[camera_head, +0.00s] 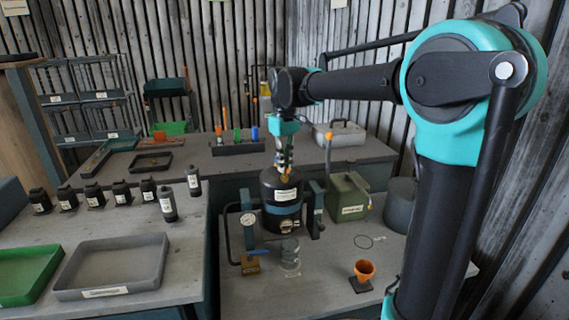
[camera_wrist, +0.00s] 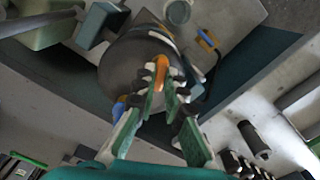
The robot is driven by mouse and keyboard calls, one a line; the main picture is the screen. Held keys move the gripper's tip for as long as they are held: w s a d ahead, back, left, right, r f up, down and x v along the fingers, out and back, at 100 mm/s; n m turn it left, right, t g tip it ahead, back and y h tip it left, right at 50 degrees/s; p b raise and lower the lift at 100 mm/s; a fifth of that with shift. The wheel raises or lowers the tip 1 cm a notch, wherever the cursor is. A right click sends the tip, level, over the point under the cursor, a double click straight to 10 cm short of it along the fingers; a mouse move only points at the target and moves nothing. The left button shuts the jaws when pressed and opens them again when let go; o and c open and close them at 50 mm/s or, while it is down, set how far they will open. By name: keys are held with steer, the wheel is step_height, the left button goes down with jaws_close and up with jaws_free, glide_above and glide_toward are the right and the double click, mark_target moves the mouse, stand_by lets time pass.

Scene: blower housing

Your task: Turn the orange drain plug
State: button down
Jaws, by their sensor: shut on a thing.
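The black cylindrical housing (camera_head: 270,188) stands upright on the bench with a white label and a blue-grey band around it. In the wrist view the round top of the housing (camera_wrist: 122,62) lies beneath my fingers. The orange drain plug (camera_wrist: 160,66) shows as a small upright orange piece on that top, between my fingertips. My gripper (camera_head: 285,168) points down over the top of the housing. In the wrist view my gripper (camera_wrist: 164,84) has its green-padded fingers closed on the orange plug, which they partly hide.
A pressure gauge (camera_head: 248,219), a clear glass jar (camera_head: 290,255) and an orange cup (camera_head: 364,269) stand near the housing. A green canister (camera_head: 347,198) is close on its right. A grey tray (camera_head: 112,268) and several black bottles are on the left bench.

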steer(key=n, duration=0.4)
steer(key=shift+n, duration=2.9)
steer(key=c, duration=1.6)
jaws_free()
step_height(320, 180, up, 12)
